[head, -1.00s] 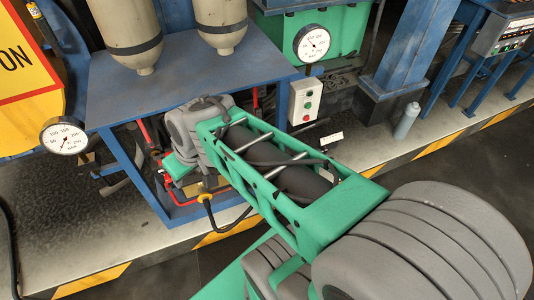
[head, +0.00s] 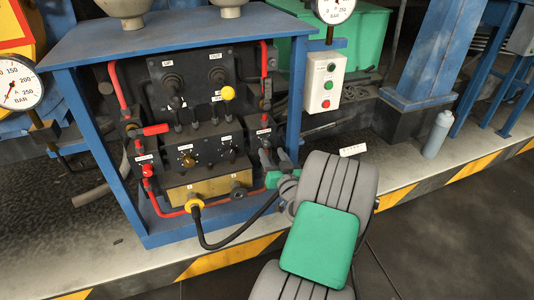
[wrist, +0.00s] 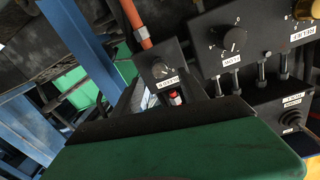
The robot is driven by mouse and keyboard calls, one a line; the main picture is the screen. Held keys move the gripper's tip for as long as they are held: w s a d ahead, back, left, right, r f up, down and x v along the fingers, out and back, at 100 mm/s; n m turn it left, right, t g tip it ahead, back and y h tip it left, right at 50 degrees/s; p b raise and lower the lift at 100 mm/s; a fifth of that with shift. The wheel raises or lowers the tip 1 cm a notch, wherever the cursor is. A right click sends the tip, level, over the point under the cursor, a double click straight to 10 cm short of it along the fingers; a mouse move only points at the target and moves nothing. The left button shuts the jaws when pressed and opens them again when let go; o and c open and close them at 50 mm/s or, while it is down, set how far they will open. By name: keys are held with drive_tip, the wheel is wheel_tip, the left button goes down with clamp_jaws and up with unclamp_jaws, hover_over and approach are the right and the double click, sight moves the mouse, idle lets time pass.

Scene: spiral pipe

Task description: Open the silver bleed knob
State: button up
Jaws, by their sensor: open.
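The silver bleed knob appears to be the small round knob (wrist: 160,70) on a dark block with a white label in the wrist view. In the head view, that block (head: 263,122) seems to be the one at the panel's right side, by the red pipe; its knob is too small to make out. My gripper (head: 266,156) is open, just below that block and close to the panel's lower right. Its fingertips are small and dark in the head view.
A black flow knob (wrist: 234,39) and a brass relief knob (wrist: 307,9) sit beside the block. The blue frame (head: 295,95) borders the panel closely on the right. A yellow-capped lever (head: 228,93) stands out above. A black hose (head: 202,232) loops below.

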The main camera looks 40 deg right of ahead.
sight(267, 145)
drive_tip(key=x, duration=0.5)
drive_tip(key=shift+c, duration=0.3)
clamp_jaws()
